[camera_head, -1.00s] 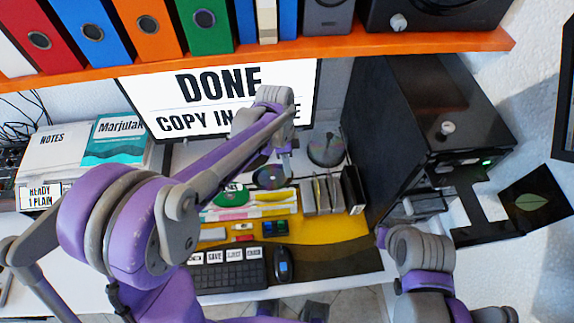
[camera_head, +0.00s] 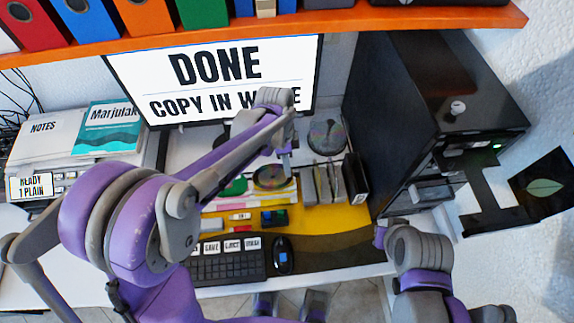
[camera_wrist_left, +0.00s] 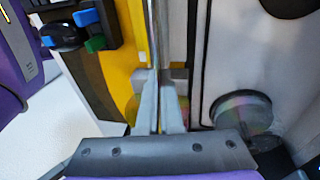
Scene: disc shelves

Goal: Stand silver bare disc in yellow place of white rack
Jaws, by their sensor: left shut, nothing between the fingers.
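A silvery disc (camera_head: 326,137) with a rainbow sheen lies right of the screen in the head view. It also shows at the right in the left wrist view (camera_wrist_left: 243,112). A darker disc (camera_head: 268,177) and a green one (camera_head: 234,187) are by a pale rack-like piece with pink and yellow strips (camera_head: 284,192); its places are too small to tell apart. My left gripper (camera_head: 285,172) is shut and empty, beside the darker disc and left of the silvery one. Its fingers also show in the left wrist view (camera_wrist_left: 160,118).
A black tower (camera_head: 425,110) with a pulled-out drawer stands at the right. Grey upright holders (camera_head: 322,185) stand on the yellow mat (camera_head: 335,218). A keyboard (camera_head: 228,262) and mouse (camera_head: 282,254) are in front. An orange shelf (camera_head: 340,20) with binders hangs above.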

